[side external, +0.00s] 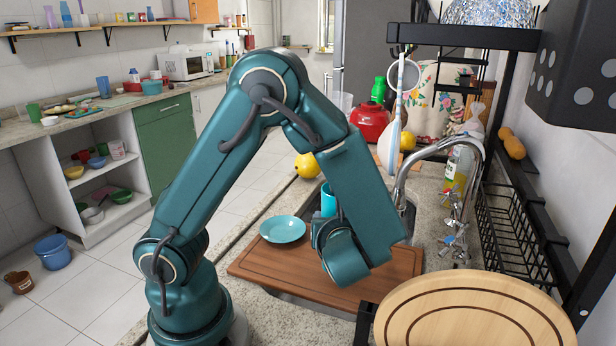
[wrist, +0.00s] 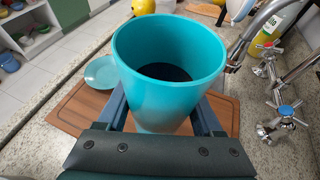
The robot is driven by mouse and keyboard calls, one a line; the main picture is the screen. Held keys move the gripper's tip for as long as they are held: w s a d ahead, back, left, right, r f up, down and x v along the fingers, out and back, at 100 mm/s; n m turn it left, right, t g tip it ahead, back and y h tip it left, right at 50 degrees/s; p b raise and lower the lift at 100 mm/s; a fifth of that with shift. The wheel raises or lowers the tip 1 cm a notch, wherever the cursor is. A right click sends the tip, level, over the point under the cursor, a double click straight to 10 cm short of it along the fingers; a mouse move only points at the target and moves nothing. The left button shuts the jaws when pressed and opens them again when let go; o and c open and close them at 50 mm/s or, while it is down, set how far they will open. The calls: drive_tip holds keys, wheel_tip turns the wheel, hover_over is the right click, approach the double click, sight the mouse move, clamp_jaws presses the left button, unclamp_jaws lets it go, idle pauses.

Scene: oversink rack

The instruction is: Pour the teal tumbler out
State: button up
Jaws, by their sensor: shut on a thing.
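The teal tumbler (wrist: 165,100) fills the middle of the wrist view, its open rim toward the camera and something dark inside at the bottom. My gripper (wrist: 165,118) is shut on it, one finger on each side. In the side external view most of the tumbler (side external: 328,200) is hidden behind my wrist; a strip of teal shows above the board. It looks about upright there. The sink (side external: 407,212) shows only in part, behind my arm. I cannot tell whether the tumbler is over it.
A brown wooden board (side external: 300,273) lies across the front of the sink, with a teal saucer (side external: 283,229) on it. The curved faucet (side external: 440,146) and its taps stand close on the right. A black rack (side external: 510,235) and a round wooden board (side external: 475,312) are farther right.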

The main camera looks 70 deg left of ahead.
wheel_tip(320, 180, up, 7)
drive_tip(key=shift+r, duration=0.1)
drive_tip(key=w+d+r+m+t+h, duration=0.3)
drive_tip(key=d+r+m+t+h, duration=0.25)
drive_tip(key=r+m, duration=0.25)
drive_tip(key=s+a+f+n+g+y, duration=0.1)
drive_tip(key=s+a+n+g+y, duration=0.1)
drive_tip(key=a, duration=0.7)
drive_tip(key=s+a+f+n+g+y, duration=0.1)
drive_tip(key=s+a+n+g+y, duration=0.2)
drive_tip(key=a, duration=0.5)
drive_tip(key=s+n, duration=0.1)
drive_tip(key=n, duration=0.1)
drive_tip(key=shift+a+f+n, duration=0.15)
drive_tip(key=shift+a+n, duration=0.2)
drive_tip(key=shift+n, duration=0.05)
drive_tip(key=shift+w+d+f+m+g+y, duration=0.1)
drive_tip(key=shift+w+d+m+g+y, duration=0.05)
drive_tip(key=shift+w+m+g+y, duration=0.25)
drive_tip(key=shift+w+d+f+g, duration=0.1)
drive_tip(key=shift+w+g, duration=0.05)
drive_tip(key=shift+g, duration=0.2)
drive_tip(key=shift+w+d+f+m+g+y, duration=0.2)
drive_tip(key=shift+w+m, duration=0.15)
drive_tip(key=shift+m, duration=0.1)
drive_tip(key=shift+w+d+f+m+g+y, duration=0.2)
drive_tip(key=shift+w+m, duration=0.1)
drive_tip(key=shift+m, duration=0.15)
drive_tip(key=shift+a, duration=0.1)
